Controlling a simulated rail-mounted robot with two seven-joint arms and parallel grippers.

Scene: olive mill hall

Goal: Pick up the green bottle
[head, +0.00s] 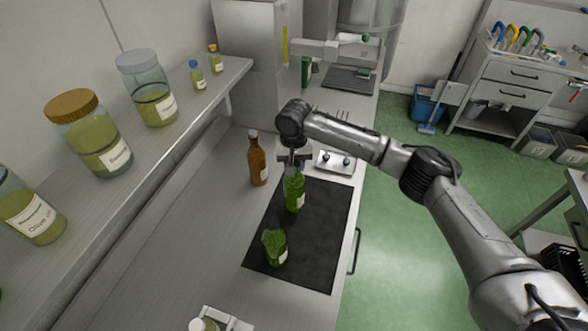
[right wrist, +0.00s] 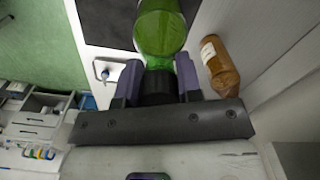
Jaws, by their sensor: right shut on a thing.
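A green bottle (head: 294,195) with a pale label stands upright over the black mat (head: 322,225). My right gripper (head: 294,163) comes down from above and is shut on its neck. In the right wrist view the green bottle (right wrist: 160,32) sits between the two fingers of the right gripper (right wrist: 158,82), its dark neck end held there. Whether its base touches the mat cannot be told. A second, shorter green glass vessel (head: 274,248) with an uneven top and a label stands nearer on the mat. My left gripper is not in view.
A brown bottle (head: 257,160) stands left of the mat, close to the held bottle. A small metal tray (head: 334,162) lies behind the mat. A shelf (head: 150,150) with several jars runs along the left. The mat's right part is clear.

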